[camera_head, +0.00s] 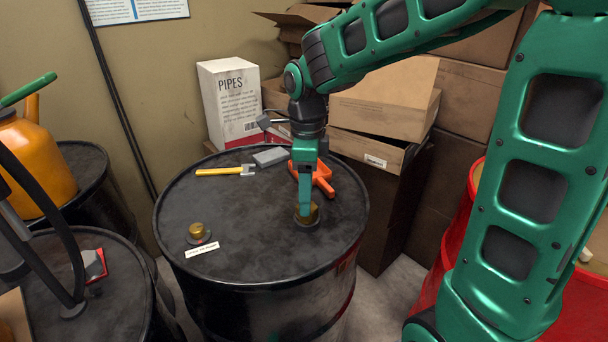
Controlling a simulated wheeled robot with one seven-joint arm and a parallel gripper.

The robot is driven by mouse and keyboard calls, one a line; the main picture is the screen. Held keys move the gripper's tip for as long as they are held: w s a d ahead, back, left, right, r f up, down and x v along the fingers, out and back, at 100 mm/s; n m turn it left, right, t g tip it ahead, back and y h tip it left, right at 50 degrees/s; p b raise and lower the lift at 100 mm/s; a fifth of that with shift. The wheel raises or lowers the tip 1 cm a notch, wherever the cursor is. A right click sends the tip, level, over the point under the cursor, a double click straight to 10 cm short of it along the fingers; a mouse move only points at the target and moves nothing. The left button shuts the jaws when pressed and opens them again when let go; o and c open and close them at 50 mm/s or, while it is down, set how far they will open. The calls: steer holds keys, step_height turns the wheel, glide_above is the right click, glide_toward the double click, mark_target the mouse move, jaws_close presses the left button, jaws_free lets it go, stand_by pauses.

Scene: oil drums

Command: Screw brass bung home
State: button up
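A black oil drum (250,230) stands in the middle of the view. A brass bung (315,213) sits at the right of its lid, in or on a dark ring fitting. My gripper (304,212) points down onto this bung, and its finger covers the bung's left part. Only one finger shows clearly, so I cannot tell whether it grips the bung. I also cannot tell how deep the bung sits. A second, smaller brass bung (198,230) sits at the lid's front left, with a white label (202,249) in front of it.
On the lid lie a yellow-handled wrench (222,171), a grey block (270,157) and an orange tool (322,180) close behind my gripper. Behind stand a PIPES box (230,100) and cardboard boxes (385,100). Another black drum (105,270) is at left. The lid's front middle is clear.

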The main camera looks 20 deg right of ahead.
mark_target(309, 220)
steer(key=shift+f, duration=1.6)
steer(key=c, duration=1.2)
steer(key=m, duration=0.6)
steer(key=shift+w, duration=0.1)
steer(key=shift+c, duration=0.2)
steer(key=shift+r, duration=0.1)
steer(key=o, duration=1.2)
steer(key=shift+d, duration=0.1)
steer(key=shift+o, duration=0.2)
